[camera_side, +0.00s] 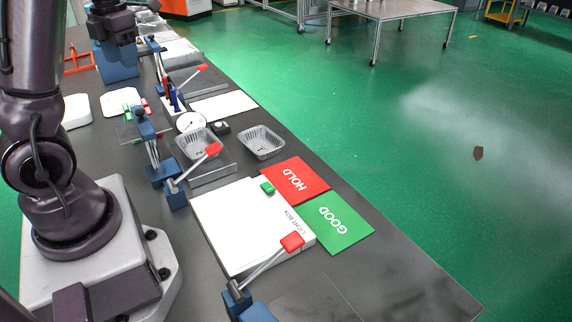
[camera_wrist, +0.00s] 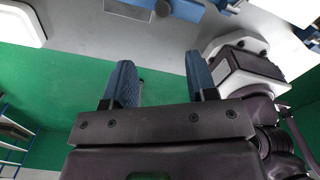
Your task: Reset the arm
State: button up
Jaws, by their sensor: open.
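My gripper (camera_wrist: 160,72) shows in the wrist view with its two blue fingers spread wide apart. Nothing is between the fingers, only grey surface and green floor beyond them. In the side view my dark arm rises at the left and runs out of the top of the picture. Two foil trays stand on the dark bench in the side view: a left one (camera_side: 183,147) and a right one (camera_side: 262,153). My gripper holds neither.
A white light box (camera_side: 232,232) with a small green block (camera_side: 267,188) lies on the bench (camera_side: 400,270). Beside it are a red HOLD card (camera_side: 295,182) and a green GOOD card (camera_side: 338,224). Several red-handled clamps stick up, one (camera_side: 291,242) over the box. The bench's near right is clear.

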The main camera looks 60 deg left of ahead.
jog(key=w+d+m+t+h, duration=0.1)
jog(key=w+d+m, duration=0.2)
jog(key=d+m, duration=0.65)
jog(key=w+d+m, duration=0.4)
jog(key=d+m, duration=0.1)
jog(key=m, duration=0.9)
jog(key=s+d+r+m+t, duration=0.1)
jog(key=d+r+m+t, duration=0.1)
jog(key=d+m, duration=0.6)
jog(key=s+d+r+m+t, duration=0.1)
jog(key=d+r+m, duration=0.3)
jog(key=d+m, duration=0.5)
jog(key=shift+s+d+r+m+t+y, duration=0.15)
jog(key=shift+s+r+m+t+y, duration=0.2)
jog(key=shift+t, duration=0.55)
